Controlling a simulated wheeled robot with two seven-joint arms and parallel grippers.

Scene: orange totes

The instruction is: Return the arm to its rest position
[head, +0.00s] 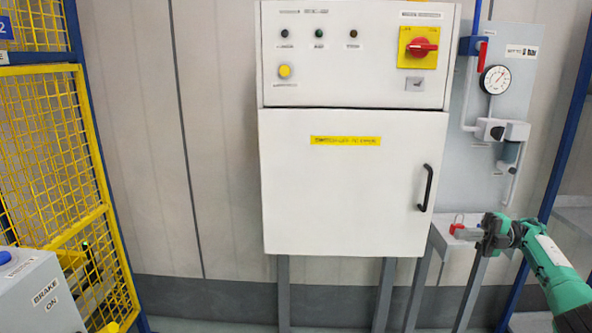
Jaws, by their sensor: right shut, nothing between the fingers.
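My right arm, teal, comes in from the lower right. My left gripper is not in view.
The cabinet has a red rotary switch (421,48) on a yellow plate and a black door handle (425,187). A pressure gauge (495,79) and piping are on a grey panel at right. Yellow mesh fencing (55,150) and a grey "BRAKE ON" box (40,295) stand left.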

